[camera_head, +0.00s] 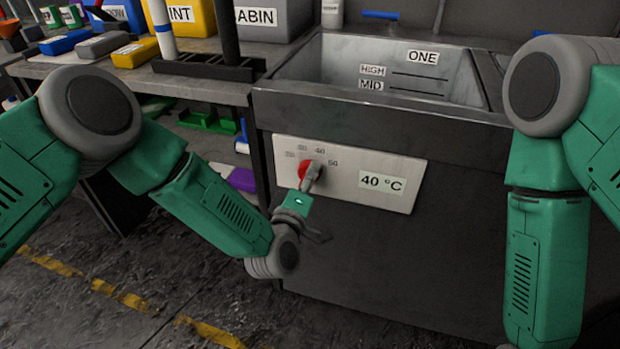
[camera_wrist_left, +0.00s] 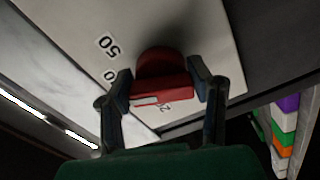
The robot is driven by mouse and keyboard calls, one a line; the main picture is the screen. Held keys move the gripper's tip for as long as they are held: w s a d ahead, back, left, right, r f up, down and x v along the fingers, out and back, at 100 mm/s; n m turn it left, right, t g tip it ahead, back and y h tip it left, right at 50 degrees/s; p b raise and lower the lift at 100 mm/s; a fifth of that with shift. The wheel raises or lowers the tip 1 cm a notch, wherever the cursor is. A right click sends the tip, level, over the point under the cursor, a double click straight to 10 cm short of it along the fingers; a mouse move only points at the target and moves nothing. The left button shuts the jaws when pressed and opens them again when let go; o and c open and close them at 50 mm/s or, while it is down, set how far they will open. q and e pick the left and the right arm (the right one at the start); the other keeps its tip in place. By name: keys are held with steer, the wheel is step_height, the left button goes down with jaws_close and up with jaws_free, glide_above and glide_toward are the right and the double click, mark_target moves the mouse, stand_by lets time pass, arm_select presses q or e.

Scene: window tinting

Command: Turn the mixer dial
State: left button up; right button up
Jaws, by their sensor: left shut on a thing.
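The mixer dial is a red knob (camera_head: 304,170) on a pale panel (camera_head: 345,195) on the front of the dark sink unit. Printed numbers surround it, and a "40 °C" label (camera_head: 381,183) sits to its right. A white mark shows on the dial's bar. My right arm hangs at the right, its gripper out of frame.
The sink basin (camera_head: 390,75) with "ONE", "HIGH" and "MID" labels is above the panel. A bench (camera_head: 160,82) with bins and bottles stands at the left, with a green tray (camera_head: 205,122) below. The floor in front is clear, with a yellow line.

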arm_select(q)
steer(key=o, duration=1.2)
steer(key=shift+s+f, duration=0.2)
steer(key=shift+f, duration=0.2)
steer(key=shift+w+a+r, duration=0.1)
steer(key=shift+r, duration=0.05)
steer(key=shift+s, duration=0.2)
steer(key=v, duration=1.1)
steer(key=shift+s+a, duration=0.2)
steer(key=shift+s, duration=0.05)
